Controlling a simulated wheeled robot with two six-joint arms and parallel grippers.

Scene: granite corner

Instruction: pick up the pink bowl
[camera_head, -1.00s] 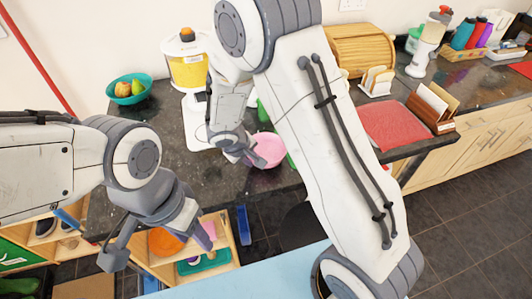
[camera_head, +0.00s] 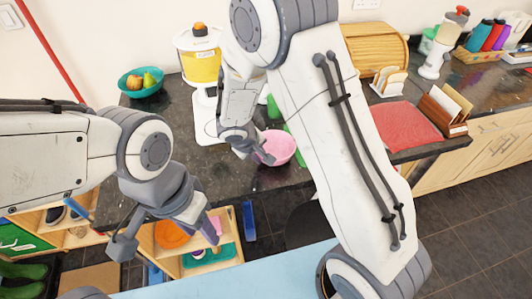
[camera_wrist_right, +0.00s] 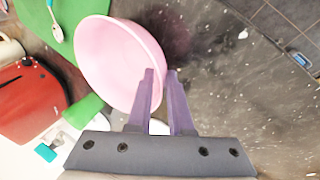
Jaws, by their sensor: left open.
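The pink bowl (camera_head: 280,150) is at the front edge of the dark granite counter; it also shows in the right wrist view (camera_wrist_right: 105,55). My right gripper (camera_head: 264,159) reaches its near left rim. In the right wrist view, the purple fingers (camera_wrist_right: 160,75) are close together, one over the bowl's inside and one outside, with the rim between them. The bowl looks at or just above the counter; I cannot tell whether it is lifted. My left gripper (camera_head: 167,238) is open and empty, low in front of the counter.
A food processor with a yellow filling (camera_head: 200,68) stands behind my right gripper. A teal fruit bowl (camera_head: 142,85) is at the back left. A red mat (camera_head: 405,128) and toast racks (camera_head: 388,82) lie right. A wooden shelf unit (camera_head: 155,258) is below.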

